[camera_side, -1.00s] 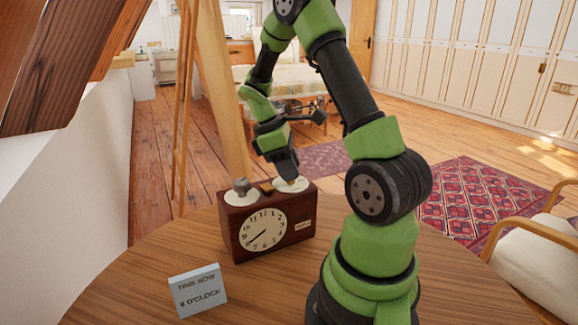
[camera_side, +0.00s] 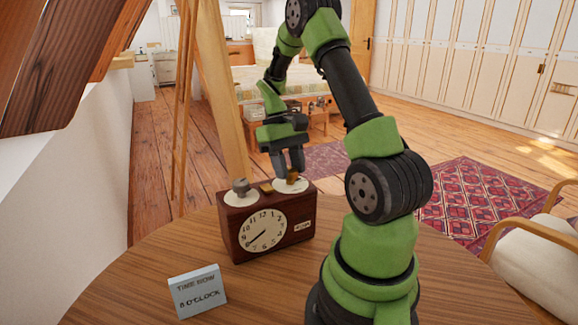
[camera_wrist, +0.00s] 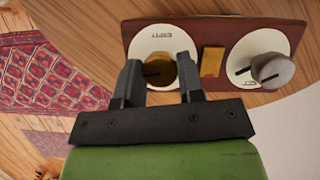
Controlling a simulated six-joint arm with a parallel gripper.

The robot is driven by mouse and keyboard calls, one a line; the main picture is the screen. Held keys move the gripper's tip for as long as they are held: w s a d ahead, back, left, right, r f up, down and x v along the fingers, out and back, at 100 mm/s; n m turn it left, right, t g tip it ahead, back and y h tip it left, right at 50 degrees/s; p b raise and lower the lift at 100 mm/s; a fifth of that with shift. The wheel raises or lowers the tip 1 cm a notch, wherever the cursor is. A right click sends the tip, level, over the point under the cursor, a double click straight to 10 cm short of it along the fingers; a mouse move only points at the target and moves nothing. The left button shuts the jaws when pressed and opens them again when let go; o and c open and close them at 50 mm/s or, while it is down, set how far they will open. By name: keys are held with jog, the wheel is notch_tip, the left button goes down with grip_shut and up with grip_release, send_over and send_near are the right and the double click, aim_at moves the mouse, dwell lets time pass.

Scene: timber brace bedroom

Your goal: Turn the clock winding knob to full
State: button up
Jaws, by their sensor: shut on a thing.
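A dark wooden clock (camera_side: 291,234) stands upright on the round table. Its white face (camera_side: 262,232) shows the short hand toward the lower left. On its top, a brass knob (camera_wrist: 160,70) sits on a white dial (camera_wrist: 152,37). It is the right-hand one in the side view. My gripper (camera_side: 289,174) comes down from above and is shut on the brass knob, one finger on either side. In the wrist view, the knob's dark pointer mark points left. The dial lettering is too small to read surely.
A grey knob (camera_wrist: 273,70) on a second white dial (camera_wrist: 247,47) and a small brass block (camera_wrist: 212,62) share the clock top. A light-blue card (camera_side: 198,291) reading "TIME NOW 8 O'CLOCK" stands in front. A timber post (camera_side: 222,90) rises behind.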

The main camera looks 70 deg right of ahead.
jog(key=shift+m, duration=0.8)
jog(key=shift+t, duration=0.3)
jog(key=o, duration=0.9)
jog(key=shift+o, duration=0.2)
jog(key=shift+r, duration=0.1)
jog(key=v, duration=0.9)
jog(key=shift+d+r, duration=0.25)
jog(key=shift+r, duration=0.05)
jog(key=shift+w, duration=0.15)
